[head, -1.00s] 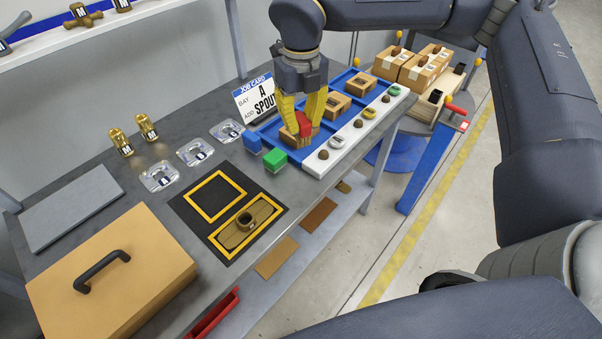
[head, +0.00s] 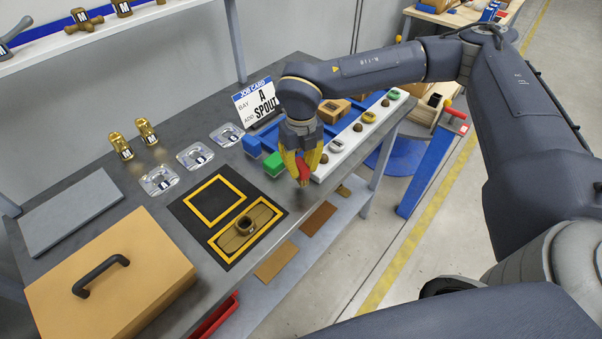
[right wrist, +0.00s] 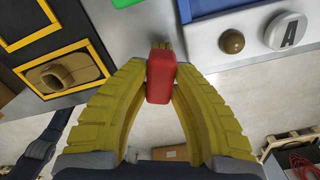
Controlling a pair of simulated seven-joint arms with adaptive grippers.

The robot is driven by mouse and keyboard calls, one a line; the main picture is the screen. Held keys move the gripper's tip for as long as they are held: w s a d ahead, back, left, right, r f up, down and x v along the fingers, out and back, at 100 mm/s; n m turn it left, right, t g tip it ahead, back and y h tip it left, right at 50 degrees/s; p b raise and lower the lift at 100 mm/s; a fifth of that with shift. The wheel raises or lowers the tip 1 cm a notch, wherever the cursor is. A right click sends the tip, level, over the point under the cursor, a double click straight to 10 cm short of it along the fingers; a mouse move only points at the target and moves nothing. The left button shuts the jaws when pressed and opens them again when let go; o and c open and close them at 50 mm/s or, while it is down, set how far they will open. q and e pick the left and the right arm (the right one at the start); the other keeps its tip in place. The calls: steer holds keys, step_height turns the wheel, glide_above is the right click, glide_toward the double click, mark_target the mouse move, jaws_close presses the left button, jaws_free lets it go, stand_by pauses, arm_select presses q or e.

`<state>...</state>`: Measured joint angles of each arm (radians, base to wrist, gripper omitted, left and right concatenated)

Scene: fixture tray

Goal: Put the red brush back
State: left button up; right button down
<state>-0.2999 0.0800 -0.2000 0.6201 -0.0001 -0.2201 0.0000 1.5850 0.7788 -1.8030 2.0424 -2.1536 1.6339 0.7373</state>
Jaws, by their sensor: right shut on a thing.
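The red brush (head: 304,173) is between the yellow fingers of my right gripper (head: 302,170), above the front edge of the bench. In the right wrist view the same red brush (right wrist: 160,78) stands upright between the fingertips, and the fingers press on both its sides. Its far end shows a brownish part. My left gripper is not in view.
A green block (head: 274,163) and a blue block (head: 252,144) stand just left of the gripper, by the blue tray (head: 270,129). A white strip (head: 347,143) with several knobs and badges lies right. A black mat (head: 216,235) with yellow frames lies to the left.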

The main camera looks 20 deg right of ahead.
mark_target(301, 164)
steer(key=shift+f, duration=1.6)
steer(key=shift+f, duration=0.15)
steer(key=c, duration=1.3)
jaws_free()
steer(key=shift+o, duration=0.2)
step_height(301, 164, up, 12)
steer(key=shift+r, duration=0.15)
